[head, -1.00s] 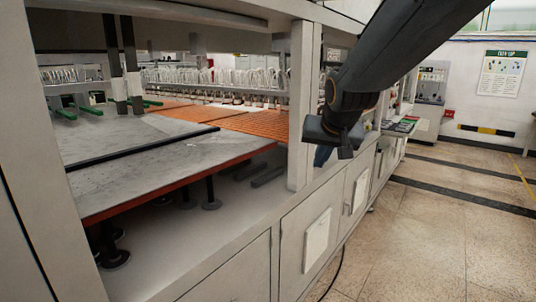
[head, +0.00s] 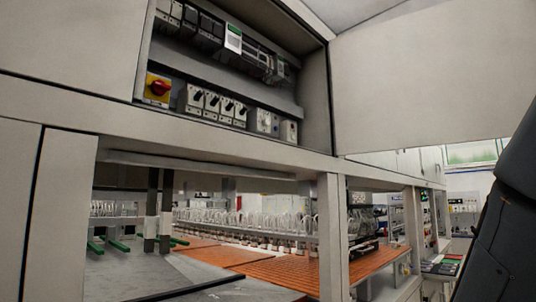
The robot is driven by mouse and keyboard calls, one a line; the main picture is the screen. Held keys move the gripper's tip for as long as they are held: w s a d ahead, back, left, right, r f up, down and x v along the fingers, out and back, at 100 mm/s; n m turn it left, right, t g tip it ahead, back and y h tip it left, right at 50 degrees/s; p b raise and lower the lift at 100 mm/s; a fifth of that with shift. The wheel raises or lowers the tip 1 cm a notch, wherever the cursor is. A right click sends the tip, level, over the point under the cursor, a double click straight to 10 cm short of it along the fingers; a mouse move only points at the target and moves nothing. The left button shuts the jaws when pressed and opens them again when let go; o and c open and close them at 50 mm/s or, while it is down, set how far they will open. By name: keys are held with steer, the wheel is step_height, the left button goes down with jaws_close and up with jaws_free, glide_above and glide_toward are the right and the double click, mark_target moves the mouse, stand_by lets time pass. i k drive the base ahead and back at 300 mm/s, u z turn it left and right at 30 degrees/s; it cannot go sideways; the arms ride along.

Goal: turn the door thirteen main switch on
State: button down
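A red rotary knob on a yellow plate, likely the main switch (head: 158,87), sits at the lower left inside an open electrical cabinet (head: 322,95) in the head view. Its exact knob position is too small to tell. The cabinet door (head: 430,80) stands swung open to the right. No door number can be read. My gripper is not in view; only a dark part of my arm shows at the right edge.
Beside the knob are several breakers (head: 215,104) and white round-dial devices (head: 265,121), with a row of modules above. Below the cabinet, an open bay holds a grey table (head: 130,272) and orange panels (head: 290,271). A grey post (head: 331,235) stands at the bay's right.

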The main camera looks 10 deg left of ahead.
mark_target(159, 88)
steer(key=u, duration=1.5)
